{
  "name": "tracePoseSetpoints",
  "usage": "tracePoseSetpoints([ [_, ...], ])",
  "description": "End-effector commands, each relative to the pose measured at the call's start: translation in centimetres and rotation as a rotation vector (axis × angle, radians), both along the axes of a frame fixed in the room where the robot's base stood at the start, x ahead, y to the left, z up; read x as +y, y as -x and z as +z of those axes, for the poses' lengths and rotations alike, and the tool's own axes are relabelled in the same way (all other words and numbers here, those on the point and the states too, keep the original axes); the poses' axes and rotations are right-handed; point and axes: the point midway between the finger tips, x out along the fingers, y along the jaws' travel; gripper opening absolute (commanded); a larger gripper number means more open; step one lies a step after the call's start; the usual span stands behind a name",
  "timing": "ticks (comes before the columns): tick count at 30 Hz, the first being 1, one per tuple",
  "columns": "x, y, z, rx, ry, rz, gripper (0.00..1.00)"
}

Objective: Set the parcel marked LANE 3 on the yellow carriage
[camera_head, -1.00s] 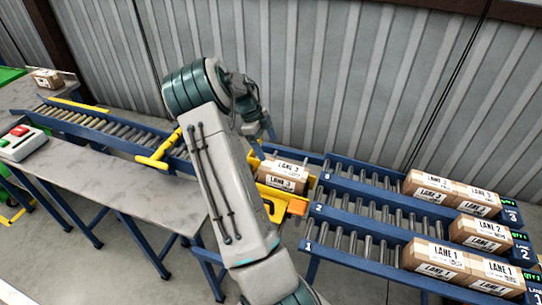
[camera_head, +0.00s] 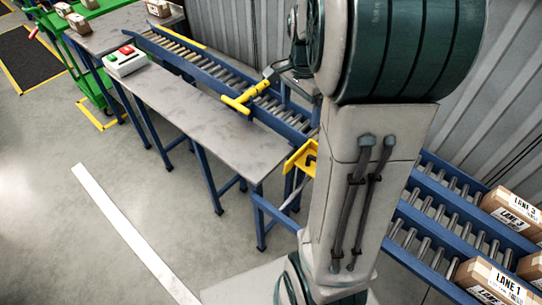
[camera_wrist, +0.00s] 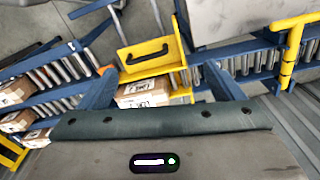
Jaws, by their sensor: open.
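The yellow carriage (camera_head: 302,160) shows at the left edge of my arm in the head view, beyond the grey table's end; the rest is hidden. In the wrist view the carriage (camera_wrist: 150,60) has an upright yellow plate with a black handle. A brown parcel (camera_wrist: 138,101) with a white label sits on or against it; the label is too small to read here. It is hidden in the head view now. My gripper (camera_wrist: 160,84) is open, its two dark fingers apart on either side of the parcel in the picture; whether they touch it I cannot tell.
Roller lanes on the right hold cartons marked LANE 3 (camera_head: 516,212) and LANE 1 (camera_head: 495,284). A conveyor with a yellow T-shaped bar (camera_head: 248,97) runs to the upper left. A grey table (camera_head: 190,120) with a button box (camera_head: 126,61) stands before it.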

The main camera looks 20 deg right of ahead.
Motion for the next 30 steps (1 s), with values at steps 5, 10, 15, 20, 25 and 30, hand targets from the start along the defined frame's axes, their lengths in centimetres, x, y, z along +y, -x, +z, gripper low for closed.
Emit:
tracePoseSetpoints([
  [5, 5.5, 4.1, 2.2, -0.085, 0.009, 0.406, 0.87],
  [10, 9.7, 8.4, 3.1, -0.151, 0.061, 0.790, 0.87],
  [15, 12.4, 12.1, 2.9, -0.192, 0.134, 1.101, 0.87],
  [20, 13.5, 13.9, 2.5, -0.206, 0.182, 1.262, 0.87],
  [25, 13.7, 14.4, 2.3, -0.208, 0.194, 1.305, 0.87],
  [30, 13.7, 14.3, 2.3, -0.208, 0.193, 1.303, 0.87],
])
